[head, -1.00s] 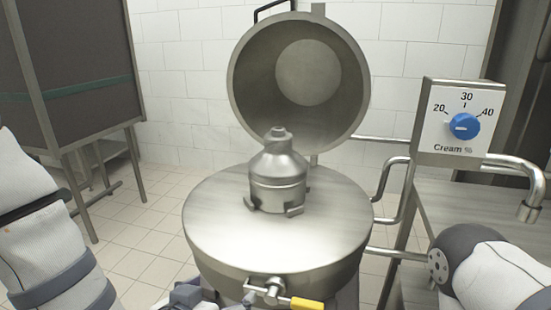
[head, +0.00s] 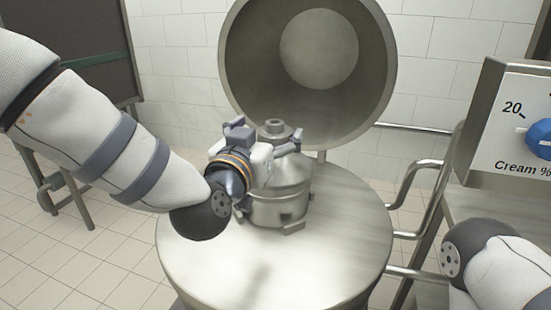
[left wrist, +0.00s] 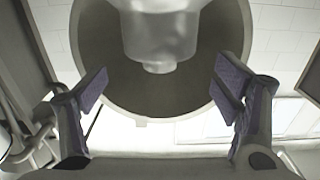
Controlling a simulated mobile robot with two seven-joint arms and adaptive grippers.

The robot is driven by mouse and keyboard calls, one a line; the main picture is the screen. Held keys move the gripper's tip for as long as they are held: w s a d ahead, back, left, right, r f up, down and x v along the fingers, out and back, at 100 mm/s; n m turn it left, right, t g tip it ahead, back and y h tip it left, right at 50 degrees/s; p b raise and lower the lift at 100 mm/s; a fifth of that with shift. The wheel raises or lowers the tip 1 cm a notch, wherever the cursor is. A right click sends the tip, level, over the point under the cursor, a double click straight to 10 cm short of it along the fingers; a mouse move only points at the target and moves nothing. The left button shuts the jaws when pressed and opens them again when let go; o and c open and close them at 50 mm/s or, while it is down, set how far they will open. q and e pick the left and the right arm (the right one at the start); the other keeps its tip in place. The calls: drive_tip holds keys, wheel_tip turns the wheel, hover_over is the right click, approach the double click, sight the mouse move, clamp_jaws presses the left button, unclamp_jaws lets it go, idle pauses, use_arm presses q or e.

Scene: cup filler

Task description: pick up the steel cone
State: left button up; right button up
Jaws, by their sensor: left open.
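The steel cone (head: 280,208) stands upright on the round steel lid top (head: 330,245) in the head view. It is a domed, stepped metal piece with a small knob on top and feet at its base. My left gripper (head: 268,140) is in front of its upper part and hides some of it. In the left wrist view, the cone (left wrist: 160,35) shows at the top middle, between the two spread fingers of the left gripper (left wrist: 160,82). Gaps show on both sides, so the fingers are apart from it there. My right gripper is out of view.
A large open round steel cover (head: 250,70) stands behind the cone. A panel with a blue knob (head: 540,138) and a cream scale is at the right, by bent steel pipes (head: 412,190). A dark cabinet (head: 85,45) stands at the left.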

sight(272, 128)
use_arm(q)
drive_tip(key=x, duration=0.4)
drive_tip(key=shift+w+d+f, duration=0.1)
drive_tip(key=shift+w+f, duration=0.1)
drive_tip(key=shift+w, duration=0.1)
drive_tip(key=shift+s, duration=0.1)
clamp_jaws()
drive_tip(key=shift+r, duration=0.15)
